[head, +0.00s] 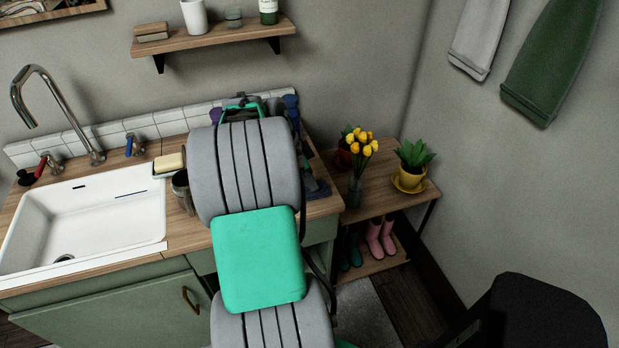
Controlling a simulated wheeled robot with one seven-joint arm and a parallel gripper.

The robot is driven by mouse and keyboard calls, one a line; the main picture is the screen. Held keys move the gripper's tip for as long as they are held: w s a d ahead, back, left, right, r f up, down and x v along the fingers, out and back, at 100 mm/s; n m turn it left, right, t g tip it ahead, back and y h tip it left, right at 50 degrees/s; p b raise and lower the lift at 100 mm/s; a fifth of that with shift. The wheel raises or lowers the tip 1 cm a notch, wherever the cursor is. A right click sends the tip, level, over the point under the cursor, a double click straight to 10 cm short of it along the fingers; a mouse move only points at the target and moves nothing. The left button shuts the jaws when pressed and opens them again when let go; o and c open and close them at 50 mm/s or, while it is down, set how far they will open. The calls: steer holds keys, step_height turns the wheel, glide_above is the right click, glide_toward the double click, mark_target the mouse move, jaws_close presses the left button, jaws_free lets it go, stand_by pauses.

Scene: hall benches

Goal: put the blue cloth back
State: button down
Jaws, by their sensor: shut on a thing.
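My grey and green arm fills the middle of the head view and hides much of the counter behind it. My gripper's fingers do not show; they are hidden behind the arm. No clear view of the blue cloth is given. A dark blue patch (291,106) shows just right of the arm's top, and a dark grey-blue patch (317,188) lies at the counter's right end. I cannot tell whether either is the cloth. A white towel (480,38) and a green towel (552,62) hang on the right wall.
A white sink (95,215) with a tap (60,110) is left of my arm. A soap dish (168,166) and a cup (182,190) stand beside it. A shelf (215,38) is above. A low bench (385,205) holds tulips (360,155), a plant (413,165) and boots (380,236).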

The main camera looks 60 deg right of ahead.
steer(key=shift+f, duration=0.15)
steer(key=c, duration=1.3)
jaws_free()
steer(key=shift+c, duration=0.2)
steer(key=shift+w+r, duration=0.1)
steer(key=shift+r, duration=0.35)
steer(key=p+v, duration=0.1)
steer(key=v, duration=1)
steer(key=w+a+n+t, duration=0.3)
steer(key=w+a+n, duration=0.75)
steer(key=a, duration=0.35)
steer(key=s+a+f+n+t+y, duration=0.1)
steer(key=a+n, duration=0.7)
steer(key=a, duration=0.5)
steer(key=a+f+n+t+y, duration=0.2)
steer(key=a+n, duration=0.6)
steer(key=a, duration=0.5)
steer(key=shift+s+f+n, duration=0.2)
steer(key=shift+s+n, duration=0.15)
steer(key=shift+s, duration=0.05)
